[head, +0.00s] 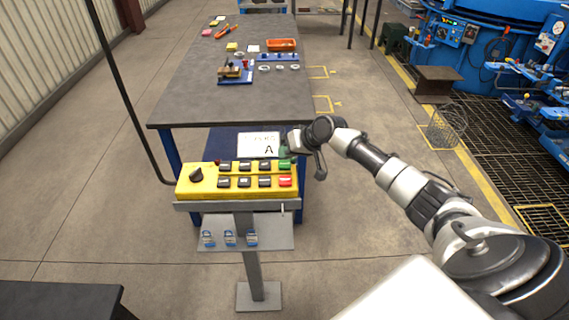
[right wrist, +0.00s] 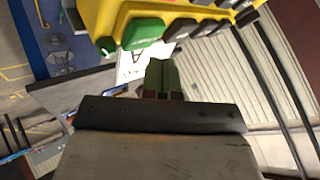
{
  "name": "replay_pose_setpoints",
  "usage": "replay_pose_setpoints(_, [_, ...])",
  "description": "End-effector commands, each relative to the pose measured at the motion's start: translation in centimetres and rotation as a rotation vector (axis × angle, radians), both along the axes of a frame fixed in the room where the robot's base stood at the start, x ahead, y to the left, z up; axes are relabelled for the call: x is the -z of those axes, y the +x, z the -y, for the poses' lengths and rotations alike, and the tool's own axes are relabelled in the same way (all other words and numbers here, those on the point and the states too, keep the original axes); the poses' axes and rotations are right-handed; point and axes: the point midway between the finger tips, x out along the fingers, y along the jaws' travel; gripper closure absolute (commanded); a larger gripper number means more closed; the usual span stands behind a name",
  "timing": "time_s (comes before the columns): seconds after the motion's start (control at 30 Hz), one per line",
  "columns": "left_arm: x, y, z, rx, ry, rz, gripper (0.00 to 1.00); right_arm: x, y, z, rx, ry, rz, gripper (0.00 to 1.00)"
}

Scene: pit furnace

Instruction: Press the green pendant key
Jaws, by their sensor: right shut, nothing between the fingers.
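The yellow pendant box (head: 240,192) stands on a grey post, with two rows of mostly dark keys and a black knob at its left. The green key (head: 285,164) is at the right end of the back row, above a red key (head: 286,182). In the right wrist view the green key (right wrist: 142,32) is large, near the top. My right gripper (head: 286,151) is just behind the green key. Its greenish fingers (right wrist: 162,76) are shut and empty, and a small gap shows between them and the key. My left gripper is not in view.
A white card with the letter A (head: 258,144) stands behind the box. A shelf (head: 270,233) below holds several small padlocks. A grey table (head: 190,100) behind carries small parts and an orange tray (head: 281,45). A dark cable hangs at the left.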

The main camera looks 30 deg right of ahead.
Motion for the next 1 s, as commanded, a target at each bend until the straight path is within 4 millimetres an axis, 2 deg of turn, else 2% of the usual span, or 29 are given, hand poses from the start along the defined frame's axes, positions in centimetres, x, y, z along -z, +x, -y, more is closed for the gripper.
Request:
replay_pose_setpoints(0.27, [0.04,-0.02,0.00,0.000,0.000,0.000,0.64,0.06,0.00,0.00,0.000,0.000,0.000,1.00])
replay_pose_setpoints(0.53, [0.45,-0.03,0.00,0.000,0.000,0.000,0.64,0.92,-0.03,-0.03,-0.001,0.000,-0.001,1.00])
replay_pose_setpoints(1.0, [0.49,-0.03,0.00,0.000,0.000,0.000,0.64,0.97,-0.02,-0.01,0.000,0.000,0.000,1.00])
